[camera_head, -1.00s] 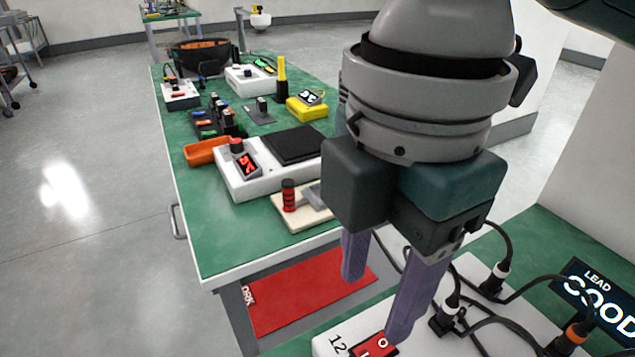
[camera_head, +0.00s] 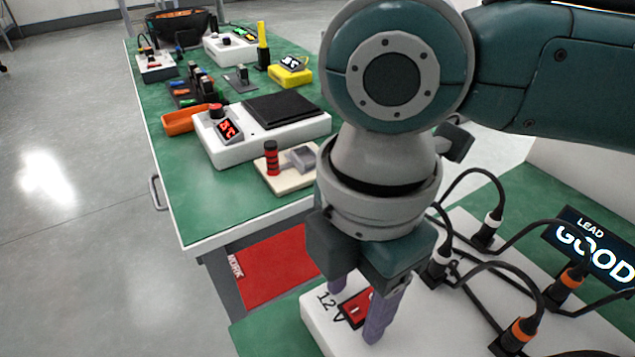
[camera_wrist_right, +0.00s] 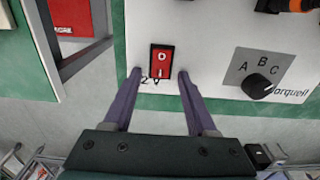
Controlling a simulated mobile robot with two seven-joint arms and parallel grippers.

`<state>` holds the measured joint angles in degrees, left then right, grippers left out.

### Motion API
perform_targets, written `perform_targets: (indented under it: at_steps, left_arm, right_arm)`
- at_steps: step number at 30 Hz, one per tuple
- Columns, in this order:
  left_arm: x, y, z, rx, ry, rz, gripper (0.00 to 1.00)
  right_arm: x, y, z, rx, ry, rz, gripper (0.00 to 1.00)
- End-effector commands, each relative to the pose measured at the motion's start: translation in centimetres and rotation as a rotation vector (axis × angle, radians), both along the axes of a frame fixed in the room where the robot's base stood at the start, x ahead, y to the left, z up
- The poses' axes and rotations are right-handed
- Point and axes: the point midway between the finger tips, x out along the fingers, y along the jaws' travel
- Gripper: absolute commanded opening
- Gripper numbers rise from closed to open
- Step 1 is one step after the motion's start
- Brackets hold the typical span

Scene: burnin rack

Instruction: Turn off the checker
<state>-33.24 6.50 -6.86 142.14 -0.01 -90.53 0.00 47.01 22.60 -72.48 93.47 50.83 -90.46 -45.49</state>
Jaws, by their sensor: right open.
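The checker (camera_head: 316,318) is a white box at the lower right of the head view, on a green-topped bench. Its display (camera_head: 590,248) reads "LEAD GOOD". A red rocker switch (camera_head: 355,308), marked O and I, sits by the "12 V" print near its edge; in the right wrist view the switch (camera_wrist_right: 161,61) lies just ahead of the fingertips. My right gripper (camera_head: 356,309) is open, with its purple fingers either side of the switch and nothing between them. I cannot tell if they touch the panel. My left gripper is not in view.
Black cables with plugs (camera_head: 489,230) stand on the checker's panel. The right wrist view shows a selector knob (camera_wrist_right: 257,87) marked A, B, C. Another green table (camera_head: 215,212) holds several devices and an orange tray (camera_head: 186,119). A red mat (camera_head: 275,265) lies below it.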

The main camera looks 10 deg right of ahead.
Motion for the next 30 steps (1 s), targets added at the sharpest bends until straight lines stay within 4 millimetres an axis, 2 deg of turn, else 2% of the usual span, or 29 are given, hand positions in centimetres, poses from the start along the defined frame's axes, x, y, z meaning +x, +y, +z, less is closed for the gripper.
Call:
perform_targets:
  at_steps: [2,18,26,30]
  left_arm:
    - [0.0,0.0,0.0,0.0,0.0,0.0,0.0]
    - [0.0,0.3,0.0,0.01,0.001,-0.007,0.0]
    - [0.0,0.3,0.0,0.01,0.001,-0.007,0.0]
    - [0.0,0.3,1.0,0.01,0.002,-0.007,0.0]
  right_arm:
    - [0.0,0.0,0.0,0.0,0.0,0.0,0.57]
    - [0.0,0.0,0.0,0.0,0.0,-0.001,0.0]
    - [0.0,0.0,0.0,0.001,0.0,-0.001,0.0]
    - [-0.1,-0.4,0.4,0.06,0.031,-0.006,0.0]
